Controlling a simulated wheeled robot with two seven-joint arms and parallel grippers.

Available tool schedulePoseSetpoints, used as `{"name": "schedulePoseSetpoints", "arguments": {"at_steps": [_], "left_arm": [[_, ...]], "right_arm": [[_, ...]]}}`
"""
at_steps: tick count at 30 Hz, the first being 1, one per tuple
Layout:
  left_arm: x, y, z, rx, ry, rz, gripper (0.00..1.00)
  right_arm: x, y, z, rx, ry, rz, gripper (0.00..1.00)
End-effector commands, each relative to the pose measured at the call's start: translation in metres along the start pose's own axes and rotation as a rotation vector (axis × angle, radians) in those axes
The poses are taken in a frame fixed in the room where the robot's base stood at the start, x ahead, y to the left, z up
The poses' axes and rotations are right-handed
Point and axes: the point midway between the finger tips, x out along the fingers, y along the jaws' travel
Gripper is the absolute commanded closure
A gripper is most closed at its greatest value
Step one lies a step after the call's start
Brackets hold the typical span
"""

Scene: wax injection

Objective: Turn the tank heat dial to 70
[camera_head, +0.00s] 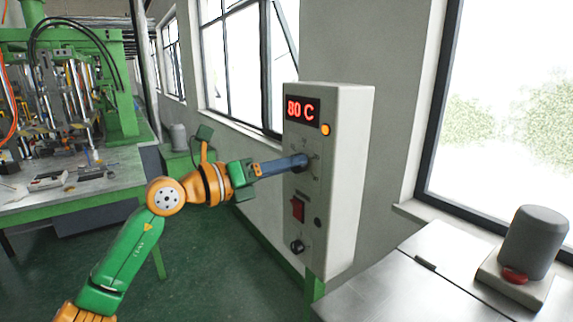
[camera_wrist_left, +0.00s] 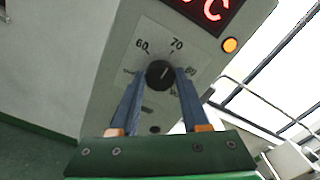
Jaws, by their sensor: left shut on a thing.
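The control box (camera_head: 347,170) is a pale upright box with a red display (camera_head: 301,110) that reads 80 C. The black heat dial (camera_wrist_left: 160,74) sits on its front face; the wrist view shows marks 60, 70 and 80 around it. A pale pointer line on the dial leans up and right, to the right of the 70 mark. My left gripper (camera_head: 302,161) reaches the face from the left. In the wrist view its two blue fingers (camera_wrist_left: 161,78) are shut on the dial, one on each side. In the head view the fingers hide most of the dial.
Below the dial are a red switch (camera_head: 298,209) and a dark knob (camera_head: 297,246). An orange lamp (camera_head: 326,130) glows beside the display. A metal table (camera_head: 400,285) with a grey cylinder (camera_head: 534,240) stands at right. A green machine (camera_head: 115,80) stands at left.

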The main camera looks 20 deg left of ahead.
Motion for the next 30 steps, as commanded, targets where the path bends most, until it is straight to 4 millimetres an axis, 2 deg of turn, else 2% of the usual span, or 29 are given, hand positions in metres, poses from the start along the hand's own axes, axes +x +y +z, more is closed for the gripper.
{"name": "schedulePoseSetpoints", "arguments": {"at_steps": [1, 11, 12, 14, 15, 23, 26, 30], "left_arm": [[-0.001, -0.002, 0.005, 0.001, -0.015, -0.005, 1.0], [-0.001, -0.002, 0.005, 0.001, -0.015, -0.004, 1.0], [-0.001, -0.002, 0.005, 0.001, -0.015, -0.004, 0.43], [-0.001, -0.002, 0.004, 0.0, -0.013, -0.004, 0.27], [-0.001, -0.002, 0.004, 0.0, -0.011, -0.003, 0.24], [-0.001, 0.0, 0.001, -0.001, -0.006, -0.002, 0.24], [-0.015, 0.004, -0.002, 0.002, -0.009, 0.001, 0.24], [-0.046, 0.005, -0.004, 0.003, -0.01, 0.001, 0.24]], "right_arm": [[-0.001, 0.0, 0.0, 0.0, 0.0, 0.0, 1.0], [-0.001, 0.0, 0.0, 0.0, 0.0, 0.0, 1.0], [-0.001, 0.0, 0.0, 0.0, -0.001, 0.0, 1.0], [-0.001, 0.0, 0.0, 0.0, 0.0, 0.0, 1.0], [-0.001, 0.0, 0.0, 0.0, -0.001, 0.0, 1.0], [0.001, 0.0, 0.001, 0.0, -0.001, 0.0, 1.0], [0.015, 0.0, 0.002, 0.0, -0.001, 0.0, 1.0], [0.036, 0.0, 0.004, 0.0, -0.001, 0.0, 1.0]]}}
